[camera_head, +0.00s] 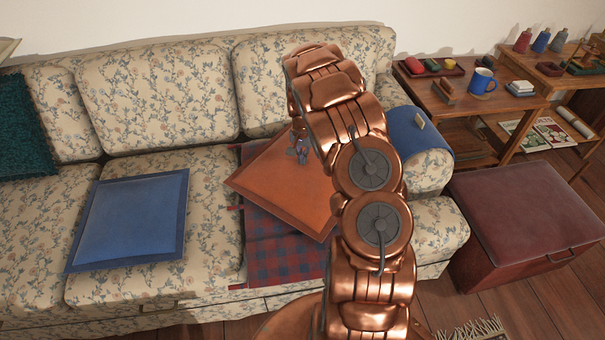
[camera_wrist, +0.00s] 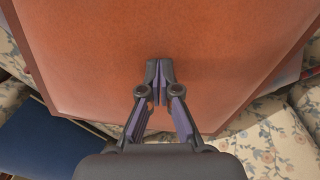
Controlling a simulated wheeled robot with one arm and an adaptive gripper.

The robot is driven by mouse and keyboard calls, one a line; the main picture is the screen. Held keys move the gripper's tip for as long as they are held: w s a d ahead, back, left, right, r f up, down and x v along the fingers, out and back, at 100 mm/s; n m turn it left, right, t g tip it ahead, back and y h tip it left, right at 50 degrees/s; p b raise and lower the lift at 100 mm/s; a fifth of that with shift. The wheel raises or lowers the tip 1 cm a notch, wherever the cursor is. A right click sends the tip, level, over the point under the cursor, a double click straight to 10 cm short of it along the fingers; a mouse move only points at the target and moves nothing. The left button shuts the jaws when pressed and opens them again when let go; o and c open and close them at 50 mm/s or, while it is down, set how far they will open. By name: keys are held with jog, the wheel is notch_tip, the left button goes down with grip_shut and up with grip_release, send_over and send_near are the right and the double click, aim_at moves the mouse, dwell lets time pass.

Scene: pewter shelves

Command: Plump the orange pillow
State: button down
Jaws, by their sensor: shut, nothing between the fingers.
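The orange pillow (camera_head: 287,189) lies on the right part of the floral sofa, turned at an angle, partly over a red and blue plaid blanket (camera_head: 281,245). My copper arm hides its right side in the head view. My gripper (camera_head: 301,146) is over the pillow's upper part. In the wrist view the orange pillow (camera_wrist: 110,60) fills most of the picture, with its darker border along the lower edges. My gripper (camera_wrist: 160,78) is shut and empty there, its fingertips over the orange face. I cannot tell whether the tips touch the cloth.
A blue pillow (camera_head: 133,219) lies on the seat to the left, a teal pillow (camera_head: 21,128) at the far left. A blue cloth (camera_head: 418,134) covers the right armrest.

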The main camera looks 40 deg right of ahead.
jog(key=shift+f, duration=1.1)
jog(key=shift+s+f+b, duration=0.1)
jog(key=shift+f+b, duration=0.2)
jog(key=shift+b, duration=0.05)
jog(key=shift+r+p, duration=0.35)
jog(key=shift+r, duration=2)
